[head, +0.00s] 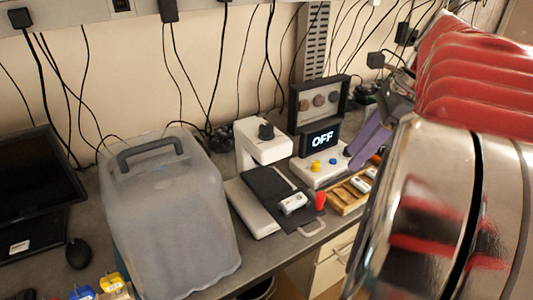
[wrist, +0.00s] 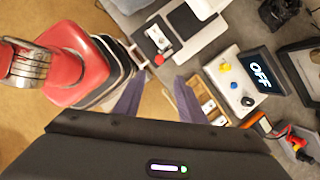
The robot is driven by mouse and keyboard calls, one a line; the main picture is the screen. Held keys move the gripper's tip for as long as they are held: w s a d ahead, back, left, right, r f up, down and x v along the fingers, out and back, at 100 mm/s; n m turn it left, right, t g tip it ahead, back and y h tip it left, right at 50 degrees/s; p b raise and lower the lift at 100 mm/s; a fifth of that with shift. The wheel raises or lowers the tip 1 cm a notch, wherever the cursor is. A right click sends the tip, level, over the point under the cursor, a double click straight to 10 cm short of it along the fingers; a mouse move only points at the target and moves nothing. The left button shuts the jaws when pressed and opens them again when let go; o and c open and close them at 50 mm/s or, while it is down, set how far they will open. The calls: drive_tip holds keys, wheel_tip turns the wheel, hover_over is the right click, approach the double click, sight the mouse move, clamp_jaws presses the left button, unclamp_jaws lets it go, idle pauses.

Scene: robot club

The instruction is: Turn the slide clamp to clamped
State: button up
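The slide clamp appears to be the small red lever (head: 320,200) at the right edge of a black plate (head: 268,185) on a white microscope-like device (head: 262,143). The red piece also shows in the wrist view (wrist: 159,60), beside the black plate (wrist: 160,35). A small white block (head: 293,203) lies on the plate. Whether the clamp is clamped cannot be told. My gripper (wrist: 158,84) has two purple fingers, open and apart with nothing between them. Its tips are short of the red lever in the wrist view. In the head view a purple finger (head: 370,138) shows to the right of the device.
A control box (head: 318,170) with yellow and blue knobs and a display (head: 320,140) reading OFF stands right of the device. A wooden tray (head: 343,198) lies in front of it. A translucent cover (head: 170,220) with a handle stands left. Cables hang behind.

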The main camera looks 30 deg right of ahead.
sight(321, 194)
drive_tip(key=shift+w+a, duration=0.1)
drive_tip(key=x, duration=1.3)
drive_tip(key=shift+f, duration=0.45)
drive_tip(key=shift+c, duration=0.4)
clamp_jaws()
